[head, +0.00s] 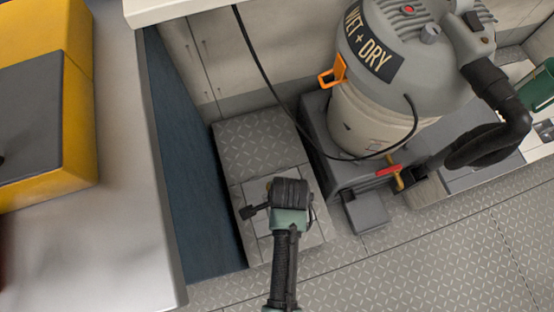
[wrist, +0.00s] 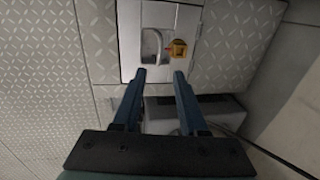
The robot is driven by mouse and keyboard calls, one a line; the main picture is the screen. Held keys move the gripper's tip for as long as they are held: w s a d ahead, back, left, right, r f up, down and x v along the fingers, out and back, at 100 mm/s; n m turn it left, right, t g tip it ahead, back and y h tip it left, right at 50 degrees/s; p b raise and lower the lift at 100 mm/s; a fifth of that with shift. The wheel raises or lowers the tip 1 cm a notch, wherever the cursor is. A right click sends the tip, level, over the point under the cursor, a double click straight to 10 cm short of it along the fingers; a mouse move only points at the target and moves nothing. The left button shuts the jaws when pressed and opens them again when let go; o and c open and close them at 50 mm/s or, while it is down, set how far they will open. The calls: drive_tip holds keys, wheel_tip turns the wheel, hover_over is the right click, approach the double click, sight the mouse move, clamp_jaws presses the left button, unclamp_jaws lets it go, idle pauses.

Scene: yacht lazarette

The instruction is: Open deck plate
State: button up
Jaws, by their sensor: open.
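The deck plate appears to be the pale smooth panel (wrist: 130,45) in the wrist view, set among diamond-tread surfaces. It has a recessed, rounded grip (wrist: 152,45) and a small orange-yellow fitting (wrist: 178,49) beside it. The panel lies flat in its surroundings and looks shut. My gripper (wrist: 160,75) is open and empty. Its two blue fingers point at the panel's near edge, below the recess and fitting in the picture; contact cannot be judged. In the head view my arm's end hides much of the pale panel (head: 251,191).
A grey wet-and-dry vacuum (head: 372,118) stands to the right, with a black hose (head: 487,90) and a trailing cable. A small grey block (head: 366,211) lies near its base. A light counter (head: 118,150) is at left. Tread-patterned floor (head: 430,260) is clear at lower right.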

wheel_tip(320, 180, down, 11)
drive_tip(key=w+b, duration=0.2)
drive_tip(key=b, duration=0.3)
drive_tip(key=shift+a+f+b, duration=0.2)
drive_tip(key=shift+a+b, duration=0.15)
clamp_jaws()
idle(0.9)
